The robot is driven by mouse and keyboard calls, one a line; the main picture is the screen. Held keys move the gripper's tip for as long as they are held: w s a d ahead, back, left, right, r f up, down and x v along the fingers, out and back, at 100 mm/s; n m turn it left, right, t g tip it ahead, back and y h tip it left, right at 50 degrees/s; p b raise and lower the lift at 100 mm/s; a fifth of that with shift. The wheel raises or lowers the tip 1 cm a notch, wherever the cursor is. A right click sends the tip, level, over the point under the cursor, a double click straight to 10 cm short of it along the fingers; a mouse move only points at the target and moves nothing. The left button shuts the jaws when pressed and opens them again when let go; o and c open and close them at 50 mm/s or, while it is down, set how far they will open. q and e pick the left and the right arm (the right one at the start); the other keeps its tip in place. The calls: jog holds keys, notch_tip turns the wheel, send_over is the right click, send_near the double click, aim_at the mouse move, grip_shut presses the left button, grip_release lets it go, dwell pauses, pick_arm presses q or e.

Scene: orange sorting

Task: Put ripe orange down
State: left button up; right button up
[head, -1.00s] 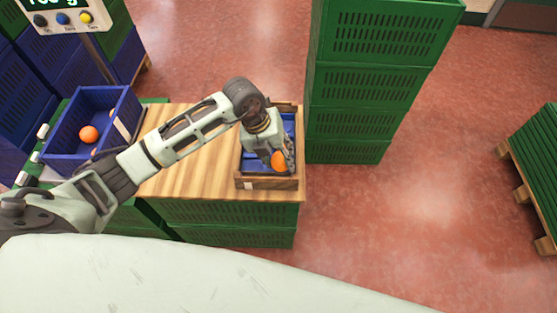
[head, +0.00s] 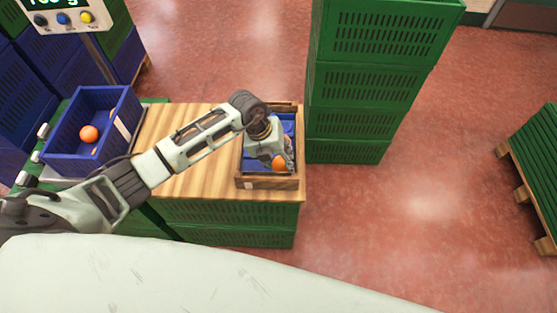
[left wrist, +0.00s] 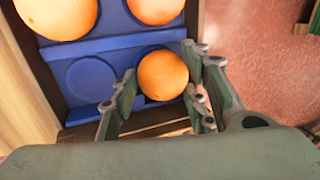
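My left gripper (head: 280,165) is low over a wooden box (head: 268,183) with a blue insert (left wrist: 127,41) that has round hollows. It is shut on an orange (head: 279,163). In the left wrist view the orange (left wrist: 163,75) sits between the fingers, at the near right hollow; I cannot tell whether it touches the insert. The near left hollow (left wrist: 90,80) is empty. Two other oranges lie in the far hollows, one on the left (left wrist: 58,14) and one on the right (left wrist: 156,8). My right gripper is not in view.
The box stands at the right end of a wooden tabletop (head: 190,182). A blue crate (head: 62,152) with an orange (head: 89,133) stands at the left, below a display (head: 62,17). A tall stack of green crates (head: 345,123) rises close behind the box on the right.

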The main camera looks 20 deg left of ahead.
pick_arm(q)
jog(key=o, duration=0.4)
jog(key=shift+c, duration=0.2)
jog(key=v, duration=1.2)
jog(key=shift+r, duration=0.15)
dwell(2.0)
